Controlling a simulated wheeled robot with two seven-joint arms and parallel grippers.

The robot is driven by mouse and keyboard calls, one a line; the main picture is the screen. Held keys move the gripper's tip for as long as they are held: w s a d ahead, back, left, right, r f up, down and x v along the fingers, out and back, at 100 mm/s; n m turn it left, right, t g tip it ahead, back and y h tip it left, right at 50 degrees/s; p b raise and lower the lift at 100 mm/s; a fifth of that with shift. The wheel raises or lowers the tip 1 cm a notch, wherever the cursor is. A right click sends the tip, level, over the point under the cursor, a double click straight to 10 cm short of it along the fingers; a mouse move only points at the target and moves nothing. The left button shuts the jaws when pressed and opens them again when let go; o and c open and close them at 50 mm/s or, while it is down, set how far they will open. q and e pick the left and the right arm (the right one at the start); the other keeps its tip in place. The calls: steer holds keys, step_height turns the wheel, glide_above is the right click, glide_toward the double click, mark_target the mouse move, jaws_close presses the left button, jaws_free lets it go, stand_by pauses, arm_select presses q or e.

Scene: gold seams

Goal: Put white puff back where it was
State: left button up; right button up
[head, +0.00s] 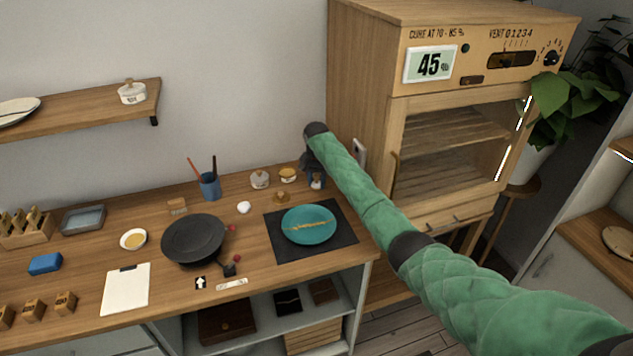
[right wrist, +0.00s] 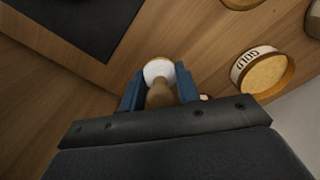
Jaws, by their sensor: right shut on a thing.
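The white puff (right wrist: 157,70) has a round white end and a tan, wood-like knob. My right gripper (right wrist: 160,92) is shut on it, with the blue fingers on either side of the knob. I cannot tell whether the puff touches the table. My left gripper is out of view.
A jar labelled GOLD (right wrist: 265,72) stands close by the gripper. A teal plate with a gold seam (head: 309,225) lies on the black mat (head: 287,250). A small white ball (head: 244,207) sits left of the mat. The wooden cabinet (head: 366,120) rises at right.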

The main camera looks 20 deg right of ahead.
mark_target(316, 175)
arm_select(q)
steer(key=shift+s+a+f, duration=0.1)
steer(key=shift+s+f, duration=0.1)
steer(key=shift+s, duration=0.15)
arm_select(e)
steer(key=shift+f, duration=0.5)
steer(key=shift+f, duration=0.15)
steer(key=o, duration=0.9)
steer(key=shift+r, duration=0.5)
step_height(316, 175, up, 10)
steer(key=b, duration=0.4)
steer(key=shift+f, duration=0.15)
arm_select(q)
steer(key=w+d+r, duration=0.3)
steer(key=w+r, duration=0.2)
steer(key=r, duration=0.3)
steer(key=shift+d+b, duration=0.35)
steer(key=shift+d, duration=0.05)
arm_select(e)
steer(key=shift+r, duration=0.8)
